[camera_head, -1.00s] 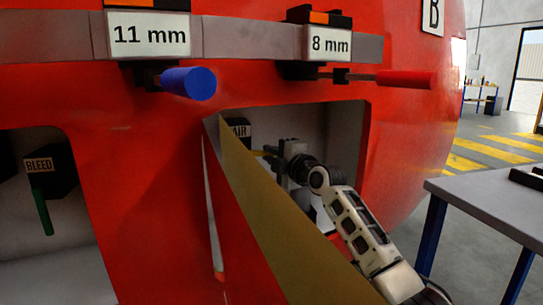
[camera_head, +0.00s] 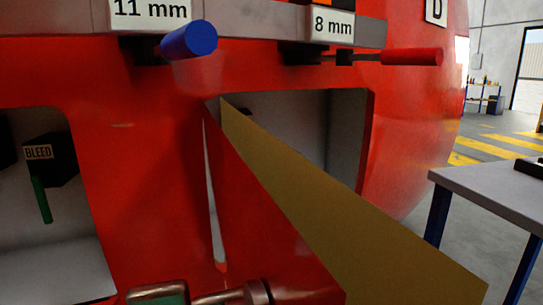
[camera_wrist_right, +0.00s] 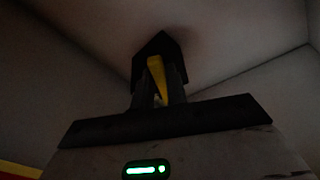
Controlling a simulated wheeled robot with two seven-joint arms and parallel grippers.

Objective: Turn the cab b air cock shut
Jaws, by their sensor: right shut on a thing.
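In the right wrist view a yellow handle (camera_wrist_right: 157,78) sits on a dark block (camera_wrist_right: 160,48) inside a recess. The fingers of my right gripper (camera_wrist_right: 160,88) are on both sides of this handle, shut on it. In the head view the open flap (camera_head: 320,210), yellow-brown on its inner face, stands across the recess (camera_head: 290,120) under the 8 mm label. It hides my right gripper, the yellow handle and nearly all of the cock there; the AIR label cannot be read now. My left gripper is not in view.
A blue handle (camera_head: 190,40) and a red handle (camera_head: 410,57) stick out above the recess. A BLEED block with a green handle (camera_head: 41,198) is in the left recess. A grey table (camera_head: 490,185) stands at right. A part with a green panel (camera_head: 160,299) shows at the bottom edge.

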